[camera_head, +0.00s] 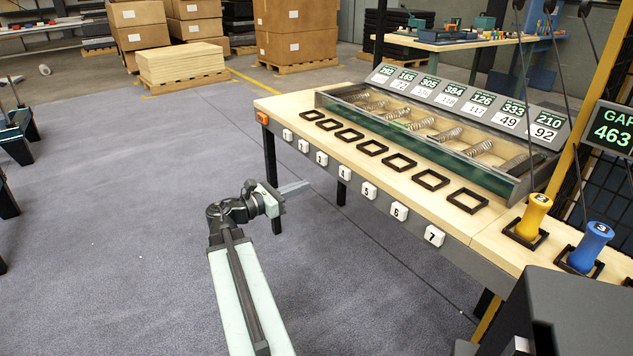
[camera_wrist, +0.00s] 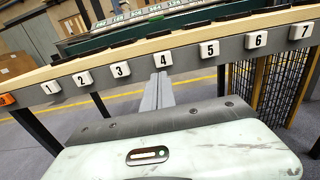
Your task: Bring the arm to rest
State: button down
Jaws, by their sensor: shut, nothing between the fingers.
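My gripper (camera_head: 296,187) is in front of the long workbench, below the level of its top and apart from it in the head view. Its two grey fingers lie together with nothing between them. In the wrist view the shut fingers (camera_wrist: 158,92) point toward the bench's front edge, below the number 4 tag (camera_wrist: 164,59). My arm reaches forward from the bottom of the head view and bends at the wrist.
The workbench (camera_head: 277,107) carries a row of empty black square frames and a tray (camera_head: 487,173) of springs. A yellow cylinder (camera_head: 533,214) and a blue cylinder (camera_head: 590,246) stand at the right.

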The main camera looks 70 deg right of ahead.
jog(key=shift+v, duration=0.75)
